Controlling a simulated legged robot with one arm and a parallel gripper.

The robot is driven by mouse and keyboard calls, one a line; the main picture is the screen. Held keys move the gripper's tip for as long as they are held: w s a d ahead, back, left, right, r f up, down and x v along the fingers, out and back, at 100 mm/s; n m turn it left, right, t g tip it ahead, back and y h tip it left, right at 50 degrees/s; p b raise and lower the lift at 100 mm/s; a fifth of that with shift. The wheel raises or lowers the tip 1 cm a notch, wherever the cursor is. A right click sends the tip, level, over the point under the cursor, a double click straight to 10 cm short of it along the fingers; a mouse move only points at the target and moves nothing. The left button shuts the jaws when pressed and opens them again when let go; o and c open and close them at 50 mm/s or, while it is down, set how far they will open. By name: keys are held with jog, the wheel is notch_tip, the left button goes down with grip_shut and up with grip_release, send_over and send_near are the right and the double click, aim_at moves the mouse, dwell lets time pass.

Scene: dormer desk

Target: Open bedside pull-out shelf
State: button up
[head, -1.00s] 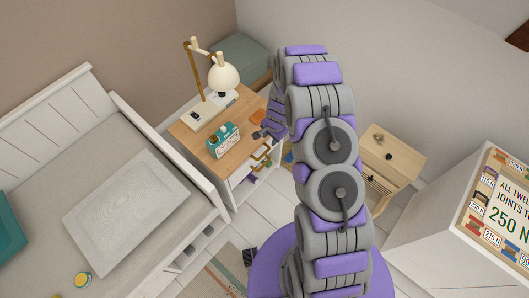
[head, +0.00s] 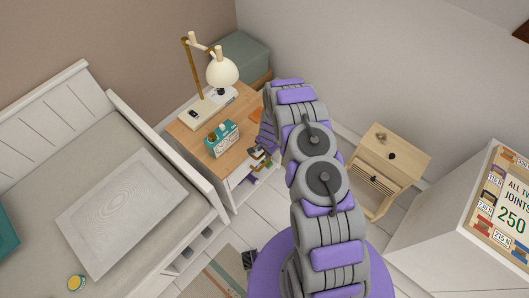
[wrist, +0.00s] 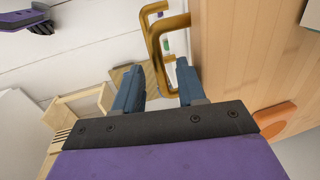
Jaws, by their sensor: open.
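The bedside table (head: 187,133) has a wooden top and a white body, and stands beside the bed. Brass handles (wrist: 158,50) stick out from its front; they appear close to my gripper in the wrist view. My gripper (wrist: 159,78) is open, its two blue-grey fingers pointing at the handles. One brass bar shows in the gap between the fingers; I cannot tell whether it lies at their depth. In the head view my gripper (head: 262,153) is at the table's front, partly hidden by my arm. The pull-out shelf itself is not clearly visible.
A lamp (head: 222,72) and a teal box (head: 221,138) stand on the table top. An orange item (wrist: 274,118) lies near its edge. The bed (head: 120,200) is at left. A small wooden cabinet (head: 392,157) stands at right. Bare floor lies between.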

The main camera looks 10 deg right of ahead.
jog(key=shift+a+f, duration=0.25)
jog(key=shift+a, duration=0.1)
jog(key=shift+d, duration=0.25)
jog(key=c, duration=0.4)
grip_shut()
jog(key=shift+a, duration=0.1)
